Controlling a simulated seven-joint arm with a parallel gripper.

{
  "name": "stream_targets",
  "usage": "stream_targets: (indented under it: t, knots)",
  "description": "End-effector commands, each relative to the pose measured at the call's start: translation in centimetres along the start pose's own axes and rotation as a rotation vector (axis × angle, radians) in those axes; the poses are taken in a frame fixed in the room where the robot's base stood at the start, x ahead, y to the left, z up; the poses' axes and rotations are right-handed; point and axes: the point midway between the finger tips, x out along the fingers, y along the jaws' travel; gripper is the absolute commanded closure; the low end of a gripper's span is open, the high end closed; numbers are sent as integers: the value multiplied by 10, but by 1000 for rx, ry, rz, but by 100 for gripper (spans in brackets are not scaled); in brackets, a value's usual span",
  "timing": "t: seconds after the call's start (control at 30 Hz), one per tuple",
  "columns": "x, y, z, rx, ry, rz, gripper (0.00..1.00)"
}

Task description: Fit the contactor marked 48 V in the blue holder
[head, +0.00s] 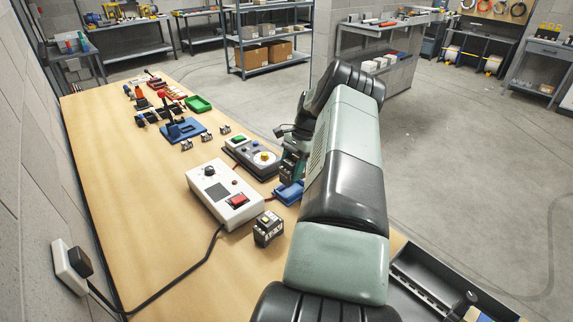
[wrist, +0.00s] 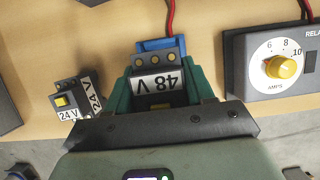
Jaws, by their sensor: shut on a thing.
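The contactor marked 48 V (wrist: 156,84) is dark with a white label and brass-coloured terminals. It sits between the two green fingers of my gripper (wrist: 160,72), which is shut on it. The blue holder (wrist: 160,44) shows just beyond the contactor in the wrist view, with a red wire running up from it. In the head view the blue holder (head: 289,193) lies near the table's right edge, under my gripper (head: 292,168), and my arm partly hides it. The contactor overlaps the holder in the wrist view; I cannot tell whether it is seated.
A contactor marked 24 V (wrist: 70,101) stands apart to the left; it also shows in the head view (head: 268,228). A grey dial box (wrist: 274,68) is to the right. A white box with a red switch (head: 225,195) is close by.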

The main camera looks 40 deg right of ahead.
Motion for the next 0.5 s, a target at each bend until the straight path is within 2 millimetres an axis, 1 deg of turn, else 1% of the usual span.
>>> stream_targets:
  t: [0.23, 0.5]
  knots:
    - [23, 0, -9, -1, -1, 1, 91]
    - [37, 0, -15, -1, 0, -1, 91]
